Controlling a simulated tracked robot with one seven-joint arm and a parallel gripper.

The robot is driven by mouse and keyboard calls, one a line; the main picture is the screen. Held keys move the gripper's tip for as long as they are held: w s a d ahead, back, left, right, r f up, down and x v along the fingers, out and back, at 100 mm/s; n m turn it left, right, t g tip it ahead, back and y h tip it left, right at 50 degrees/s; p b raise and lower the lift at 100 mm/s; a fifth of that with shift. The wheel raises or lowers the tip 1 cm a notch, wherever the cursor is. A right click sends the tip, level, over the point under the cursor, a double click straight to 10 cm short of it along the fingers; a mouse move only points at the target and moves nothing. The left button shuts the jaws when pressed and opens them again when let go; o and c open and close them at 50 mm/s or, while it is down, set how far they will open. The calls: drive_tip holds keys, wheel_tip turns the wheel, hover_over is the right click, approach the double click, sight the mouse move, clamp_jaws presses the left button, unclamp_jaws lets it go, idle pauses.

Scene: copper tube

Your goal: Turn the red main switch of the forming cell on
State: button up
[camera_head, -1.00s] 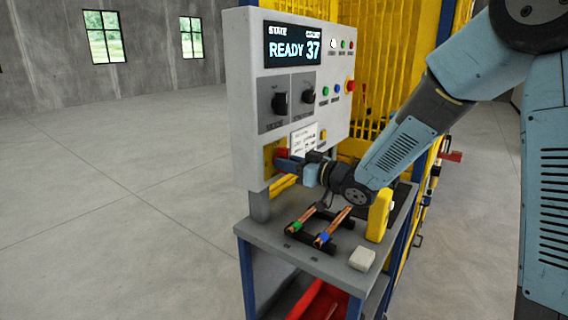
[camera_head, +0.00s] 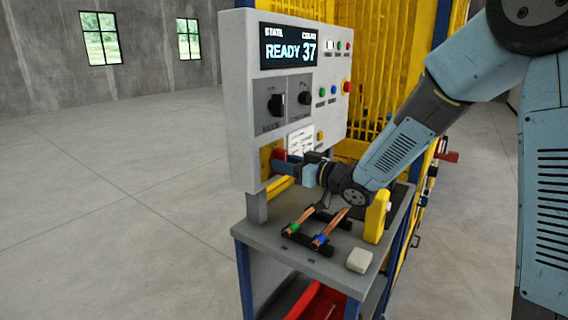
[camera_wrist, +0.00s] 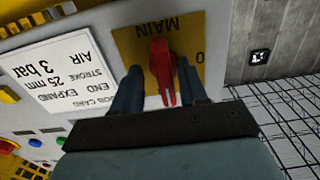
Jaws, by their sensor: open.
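The red main switch (camera_wrist: 163,70) sits on a yellow plate (camera_wrist: 128,45) marked MAIN and 0, which appears upside down in the wrist view. Its red handle stands between the two fingers of my gripper (camera_wrist: 160,78). The fingers are open, one on each side of the handle, with a visible gap at least on the left. In the head view my gripper (camera_head: 290,166) is at the lower left of the grey control panel (camera_head: 241,120), and a bit of the red switch (camera_head: 278,153) shows above it. The rest of the switch is hidden there.
The panel display (camera_head: 289,49) reads READY 37. A white job card (camera_wrist: 72,72) is beside the switch plate. Below are a bench with copper tubes (camera_head: 328,228) on a dark rack, a yellow block (camera_head: 377,217) and a pale block (camera_head: 359,260). Open floor lies left.

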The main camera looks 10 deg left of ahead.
drive_tip(key=v, duration=1.3)
drive_tip(key=shift+d, duration=0.35)
